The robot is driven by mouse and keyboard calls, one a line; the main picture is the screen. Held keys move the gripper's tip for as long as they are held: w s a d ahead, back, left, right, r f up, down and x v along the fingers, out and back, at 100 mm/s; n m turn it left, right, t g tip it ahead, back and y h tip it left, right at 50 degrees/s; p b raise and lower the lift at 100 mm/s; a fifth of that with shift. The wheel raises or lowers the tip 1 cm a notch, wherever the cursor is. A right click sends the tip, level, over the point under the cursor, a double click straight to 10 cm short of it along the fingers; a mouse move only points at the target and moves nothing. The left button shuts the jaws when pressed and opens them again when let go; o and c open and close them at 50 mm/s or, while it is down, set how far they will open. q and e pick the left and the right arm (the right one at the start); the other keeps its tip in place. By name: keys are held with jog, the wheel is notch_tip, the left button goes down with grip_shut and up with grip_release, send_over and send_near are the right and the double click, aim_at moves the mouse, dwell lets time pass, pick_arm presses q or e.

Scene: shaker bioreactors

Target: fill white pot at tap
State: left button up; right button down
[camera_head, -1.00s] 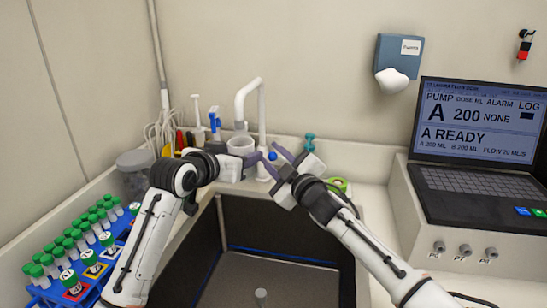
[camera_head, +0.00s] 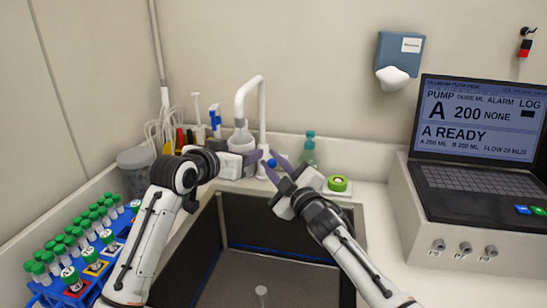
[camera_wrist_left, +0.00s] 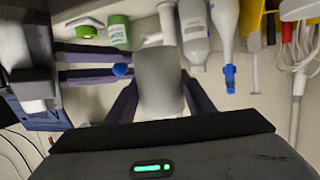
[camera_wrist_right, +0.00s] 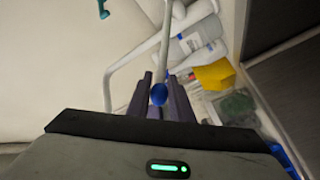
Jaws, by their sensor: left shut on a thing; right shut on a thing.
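The white pot (camera_wrist_left: 158,80) is between the fingers of my left gripper (camera_wrist_left: 162,98) in the left wrist view; its inside is hidden. In the head view my left gripper (camera_head: 252,158) is beside the base of the white gooseneck tap (camera_head: 262,115), largely covering the pot. My right gripper (camera_head: 277,168) is shut on the tap's blue knob (camera_head: 272,162), just right of the pot. The knob (camera_wrist_right: 158,95) shows between the right fingers (camera_wrist_right: 160,102) in the right wrist view. I cannot tell whether water flows.
The dark sink (camera_head: 265,270) lies below both arms. A tube rack (camera_head: 75,290) is at left, a laptop (camera_head: 480,150) at right.

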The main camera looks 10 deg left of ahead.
jog(key=shift+s+f, duration=0.1)
jog(key=shift+f, duration=0.2)
jog(key=c, duration=1.8)
grip_release()
jog(key=v, duration=1.2)
jog(key=shift+f, duration=0.15)
